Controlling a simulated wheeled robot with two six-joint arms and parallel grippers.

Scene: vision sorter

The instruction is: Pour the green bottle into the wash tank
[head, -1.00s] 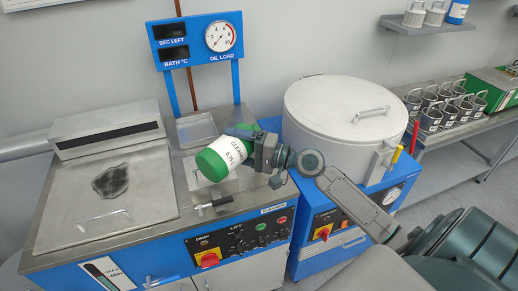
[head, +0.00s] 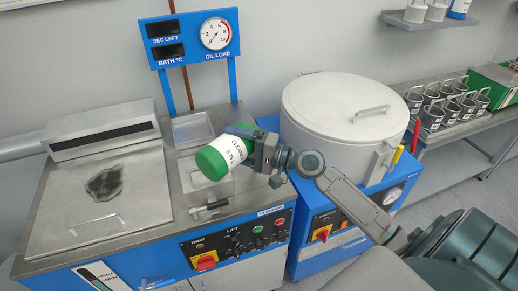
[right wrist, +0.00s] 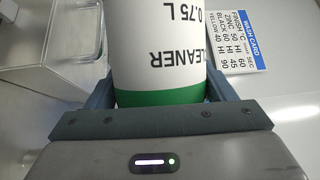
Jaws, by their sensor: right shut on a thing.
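The green bottle has a white "CLEANER 0.75 L" label (head: 238,152) and a green end (head: 212,163). My right gripper (head: 258,150) is shut on it and holds it tilted, green end down to the left. The bottle is in the air over the right part of the wash tank's top. The wash tank (head: 50,235) is a blue and steel machine. Its large lid (head: 150,205), with a dark window, lies closed. In the right wrist view the bottle (right wrist: 160,60) sits between both fingers. My left gripper is out of view.
A steel recess (head: 190,140) lies behind the bottle, and a small handle (head: 208,207) in front of it. The display with the oil gauge (head: 216,33) stands behind. A lidded white drum (head: 345,110) stands close to the right. A wash card (right wrist: 228,35) shows in the right wrist view.

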